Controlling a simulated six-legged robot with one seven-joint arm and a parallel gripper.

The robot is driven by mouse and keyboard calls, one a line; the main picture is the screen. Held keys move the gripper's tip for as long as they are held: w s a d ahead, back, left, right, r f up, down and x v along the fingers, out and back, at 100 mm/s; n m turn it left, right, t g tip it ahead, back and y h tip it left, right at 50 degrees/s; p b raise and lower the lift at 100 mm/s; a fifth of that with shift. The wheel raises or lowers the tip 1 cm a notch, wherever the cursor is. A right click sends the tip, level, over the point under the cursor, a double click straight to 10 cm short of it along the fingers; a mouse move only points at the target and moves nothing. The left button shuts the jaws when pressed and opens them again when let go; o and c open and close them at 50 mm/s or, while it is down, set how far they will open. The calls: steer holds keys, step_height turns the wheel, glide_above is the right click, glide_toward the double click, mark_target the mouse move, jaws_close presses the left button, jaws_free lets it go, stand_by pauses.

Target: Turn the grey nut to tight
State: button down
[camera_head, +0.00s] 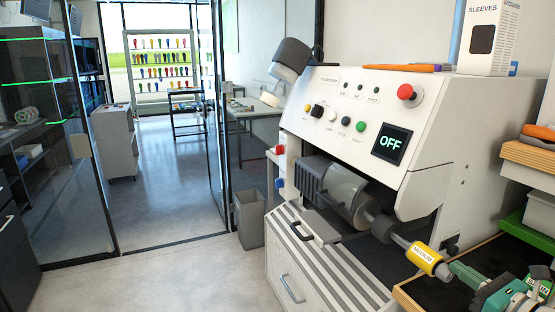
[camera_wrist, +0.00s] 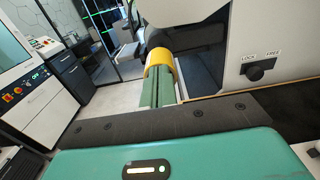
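The yellow MEDIUM sleeve (camera_head: 425,257) sits on the shaft of the grinding machine, outward from the grey drum (camera_head: 347,193). A small dark grey piece (camera_head: 443,271) shows at the sleeve's outer end; it may be the grey nut, mostly hidden by my fingers. My gripper (camera_head: 461,273) is at that end, its green fingers pointing along the shaft. In the wrist view, the green fingers (camera_wrist: 158,88) lie close together and reach the yellow sleeve (camera_wrist: 161,62). No nut shows clearly between them, so I cannot tell whether they are shut on it.
The machine's screen (camera_head: 392,145) reads OFF. A LOCK/FREE knob (camera_wrist: 257,71) is on the machine side, right of my fingers. A dark-topped wooden-edged surface (camera_head: 408,296) and stacked bins (camera_head: 540,212) stand at right. Open floor (camera_head: 165,190) lies left, beyond a grey waste bin (camera_head: 249,218).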

steer(key=v, duration=0.6)
steer(key=shift+r, duration=0.35)
steer(key=a+f+n+g+y, duration=0.3)
steer(key=a+n+g, duration=0.85)
steer(key=a, duration=0.95)
steer(key=s+a+n+h, duration=0.8)
steer(key=n+h, duration=0.1)
steer(key=n, duration=1.1)
steer(key=shift+r+n, duration=0.2)
steer(key=shift+n, duration=0.15)
